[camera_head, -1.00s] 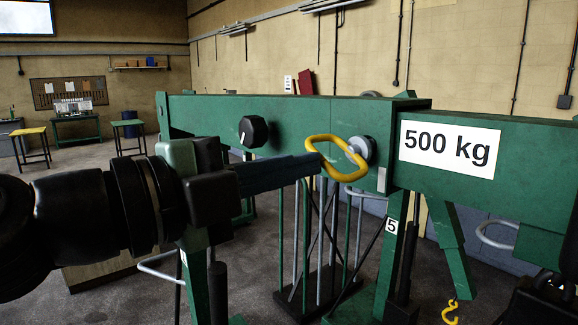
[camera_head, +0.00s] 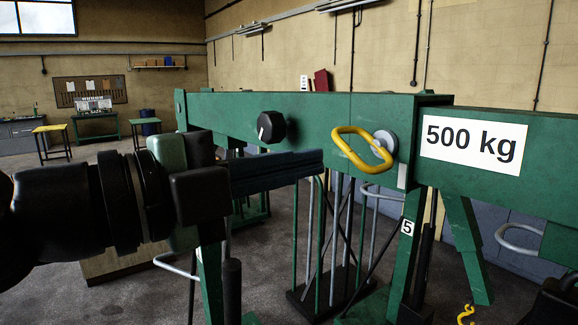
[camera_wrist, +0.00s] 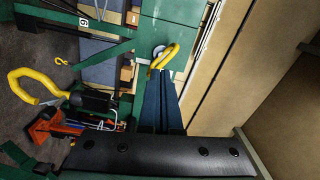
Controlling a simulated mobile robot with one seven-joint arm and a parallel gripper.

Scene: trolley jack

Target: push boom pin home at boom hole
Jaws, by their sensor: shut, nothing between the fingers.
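The boom pin has a yellow loop handle (camera_head: 352,130) and sits at the boom hole in the side of the green boom (camera_head: 320,108). A round grey collar (camera_head: 385,138) shows behind the loop, against the boom face; how deep the pin sits cannot be told. My gripper (camera_head: 321,159) is shut and empty, its dark blue fingers pointing at the loop from the left. A small gap shows between fingertips and loop. In the wrist view, the fingertips (camera_wrist: 160,80) lie just short of the yellow loop (camera_wrist: 173,55), with the grey collar beside it.
A black knob (camera_head: 271,127) stands out from the boom left of the pin. A white "500 kg" label (camera_head: 474,144) is on the boom to the right. Green legs and grey bars stand below. A yellow hook (camera_head: 466,314) hangs at lower right.

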